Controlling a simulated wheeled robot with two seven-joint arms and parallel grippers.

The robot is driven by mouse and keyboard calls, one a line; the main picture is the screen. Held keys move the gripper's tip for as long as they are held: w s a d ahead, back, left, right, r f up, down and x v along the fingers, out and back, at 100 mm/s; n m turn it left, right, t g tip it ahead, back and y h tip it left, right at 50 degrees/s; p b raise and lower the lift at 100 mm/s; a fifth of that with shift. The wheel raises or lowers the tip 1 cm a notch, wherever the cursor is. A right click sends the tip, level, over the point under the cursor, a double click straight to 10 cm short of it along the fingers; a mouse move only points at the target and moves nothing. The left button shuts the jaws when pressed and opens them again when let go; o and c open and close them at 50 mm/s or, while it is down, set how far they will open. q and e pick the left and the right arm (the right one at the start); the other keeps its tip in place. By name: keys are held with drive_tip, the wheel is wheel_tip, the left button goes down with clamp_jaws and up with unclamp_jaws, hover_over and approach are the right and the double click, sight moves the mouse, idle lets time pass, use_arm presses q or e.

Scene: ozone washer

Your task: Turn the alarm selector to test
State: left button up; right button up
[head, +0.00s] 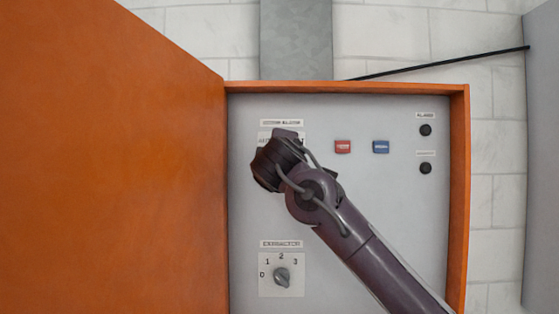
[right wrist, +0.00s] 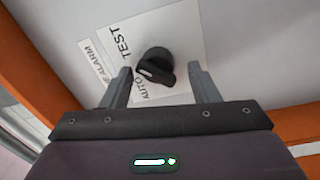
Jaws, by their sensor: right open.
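The alarm selector is a black knob (right wrist: 154,62) on a white plate (right wrist: 185,25) marked TEST and AUTO in the right wrist view. A white mark shows on the knob's lower left side, nearer the AUTO lettering; its exact setting is hard to tell. My right gripper (right wrist: 159,70) is open, with one finger on each side of the knob and a visible gap to each. In the head view my right wrist (head: 277,164) covers the selector and most of its plate, and the fingertips are hidden. My left gripper is out of view.
The grey panel (head: 380,225) sits in an orange cabinet (head: 459,200) with its door (head: 110,150) open to the left. A red button (head: 343,147), a blue button (head: 381,147) and two black knobs (head: 425,130) are to the right. The extractor dial (head: 282,277) is below.

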drive_tip(key=s+b, duration=0.3)
drive_tip(key=s, duration=0.4)
drive_tip(key=shift+f, duration=0.3)
drive_tip(key=shift+a, duration=0.15)
